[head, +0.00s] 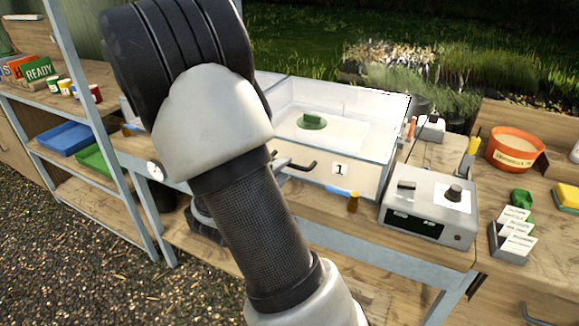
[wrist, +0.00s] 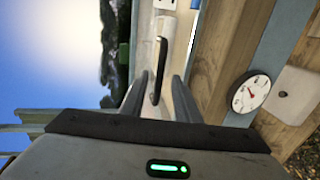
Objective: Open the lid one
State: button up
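A clear-walled box (head: 370,150) with a white label "1" (head: 340,169) stands on the wooden bench. Its clear lid (head: 350,97) looks shut. A dark bar handle (head: 303,167) sticks out at its front, partly hidden by my arm. In the wrist view the handle (wrist: 159,62) stands between the two fingers of my gripper (wrist: 159,88). The fingers are apart, with gaps showing on both sides of the handle, so my gripper is open. How deep the handle reaches between the fingertips is hard to tell. My arm hides most of my gripper in the head view.
A round dial gauge (wrist: 250,92) sits beside my gripper on the bench front. A green piece (head: 313,120) shows on or through the lid. An orange pot (head: 513,149) is farther right.

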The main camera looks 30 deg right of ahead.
jog(key=shift+x, duration=2.4)
grip_shut()
